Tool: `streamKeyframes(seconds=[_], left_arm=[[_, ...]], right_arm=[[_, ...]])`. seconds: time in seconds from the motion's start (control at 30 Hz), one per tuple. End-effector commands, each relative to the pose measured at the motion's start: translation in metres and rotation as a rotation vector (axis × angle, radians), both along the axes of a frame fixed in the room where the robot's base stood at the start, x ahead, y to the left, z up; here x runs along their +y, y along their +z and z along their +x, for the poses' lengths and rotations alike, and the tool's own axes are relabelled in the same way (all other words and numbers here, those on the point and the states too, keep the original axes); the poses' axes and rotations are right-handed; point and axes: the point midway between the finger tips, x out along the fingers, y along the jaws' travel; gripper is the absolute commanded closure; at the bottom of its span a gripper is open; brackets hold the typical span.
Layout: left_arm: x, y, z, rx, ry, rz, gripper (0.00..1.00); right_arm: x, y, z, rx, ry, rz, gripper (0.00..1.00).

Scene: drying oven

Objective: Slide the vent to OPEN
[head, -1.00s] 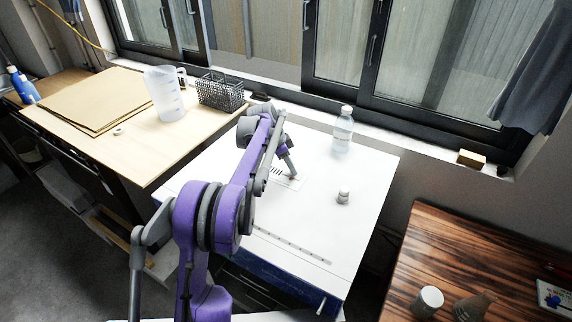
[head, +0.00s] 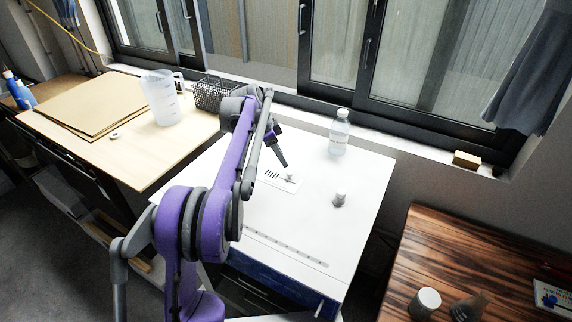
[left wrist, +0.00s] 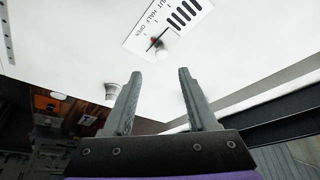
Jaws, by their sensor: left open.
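The vent plate (head: 272,178) is a white label on the white oven top, with dark slots at one end. Its small pale knob (head: 290,178) has a red mark. In the left wrist view the knob (left wrist: 162,50) sits near the word OPEN, at the end away from the slots; its exact setting is hard to read. The words HALF and part of SHUT also show on the plate (left wrist: 150,28). My left gripper (head: 285,164) is just above and apart from the knob. In the wrist view the gripper (left wrist: 158,73) is open and empty. My right gripper is not in view.
A pitcher (head: 161,98) and wire basket (head: 213,93) stand on the table at left. A dark wood table (head: 440,250) is at right.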

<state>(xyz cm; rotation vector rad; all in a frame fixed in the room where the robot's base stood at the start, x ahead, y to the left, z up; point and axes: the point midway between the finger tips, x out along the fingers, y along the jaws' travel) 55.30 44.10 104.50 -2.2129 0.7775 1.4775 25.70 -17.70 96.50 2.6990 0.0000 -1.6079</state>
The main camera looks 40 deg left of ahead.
Motion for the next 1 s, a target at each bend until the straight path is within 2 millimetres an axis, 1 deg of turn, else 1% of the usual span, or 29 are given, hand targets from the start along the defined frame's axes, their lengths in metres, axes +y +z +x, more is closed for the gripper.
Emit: streamKeyframes(seconds=[0.03, 0.1, 0.27, 0.87, 0.97, 1.0], left_arm=[[0.002, 0.009, -0.003, 0.0, 0.002, 0.0, 0.42], [0.005, 0.018, -0.006, 0.0, 0.001, 0.0, 0.42], [0.007, 0.03, -0.01, 0.0, -0.001, 0.0, 0.42], [0.006, 0.031, -0.011, 0.001, 0.0, 0.0, 0.42], [-0.006, 0.034, -0.014, 0.007, 0.017, 0.004, 0.42], [-0.015, 0.035, -0.017, 0.011, 0.032, 0.006, 0.42]], right_arm=[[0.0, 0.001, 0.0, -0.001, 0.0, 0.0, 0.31], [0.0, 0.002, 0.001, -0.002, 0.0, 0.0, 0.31], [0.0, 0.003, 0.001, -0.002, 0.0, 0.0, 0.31], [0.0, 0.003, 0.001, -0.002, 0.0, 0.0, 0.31], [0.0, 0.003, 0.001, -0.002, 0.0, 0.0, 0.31], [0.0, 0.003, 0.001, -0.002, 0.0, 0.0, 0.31]])
